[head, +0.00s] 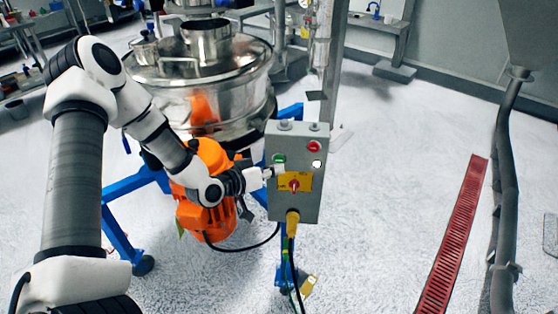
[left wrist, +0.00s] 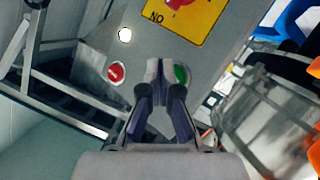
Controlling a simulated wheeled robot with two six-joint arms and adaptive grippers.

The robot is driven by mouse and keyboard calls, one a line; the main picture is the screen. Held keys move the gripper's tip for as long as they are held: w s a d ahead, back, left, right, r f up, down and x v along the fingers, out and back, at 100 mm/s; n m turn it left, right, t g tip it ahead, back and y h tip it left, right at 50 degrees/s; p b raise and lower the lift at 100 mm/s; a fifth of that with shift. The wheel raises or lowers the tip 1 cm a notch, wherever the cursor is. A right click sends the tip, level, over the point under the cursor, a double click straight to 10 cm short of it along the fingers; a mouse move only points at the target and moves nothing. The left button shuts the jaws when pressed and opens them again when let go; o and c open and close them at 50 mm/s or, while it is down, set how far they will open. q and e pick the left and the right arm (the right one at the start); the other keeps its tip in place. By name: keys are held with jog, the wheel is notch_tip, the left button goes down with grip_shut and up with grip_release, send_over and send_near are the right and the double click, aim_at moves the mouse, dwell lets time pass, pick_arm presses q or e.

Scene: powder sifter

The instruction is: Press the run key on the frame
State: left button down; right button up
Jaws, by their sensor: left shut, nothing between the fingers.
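The grey control box (head: 310,205) is mounted on the blue frame. Its front has a green key (head: 279,158), a red key (head: 314,146), a white round lamp (head: 316,163) and a red rotary knob (head: 294,185) on a yellow plate. My left gripper (head: 278,170) is shut and empty, with its tips just below the green key. In the left wrist view, the fingertips (left wrist: 164,72) lie beside the green key (left wrist: 182,74) and partly cover it; I cannot tell whether they touch it. The red key (left wrist: 116,72) is clear to their left. My right gripper is not in view.
The steel sifter (head: 240,75) and its orange motor (head: 207,215) are close behind and beside my left forearm. A yellow connector (head: 292,222) and cables hang under the box. A red floor grating (head: 455,235) and open floor are on the right.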

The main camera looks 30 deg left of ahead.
pick_arm(q)
jog(key=shift+w+a, duration=0.2)
jog(key=shift+w, duration=0.2)
jog(key=shift+w+a, duration=0.2)
jog(key=shift+w, duration=0.2)
dwell(0.6)
jog(key=shift+s+r, duration=0.1)
jog(key=shift+s+d, duration=0.4)
jog(key=shift+s, duration=0.25)
jog(key=s, duration=0.1)
jog(key=s+d, duration=0.1)
jog(key=s, duration=0.1)
jog(key=s+d+p, duration=0.1)
jog(key=shift+s+d, duration=0.15)
jog(key=shift+s, duration=0.1)
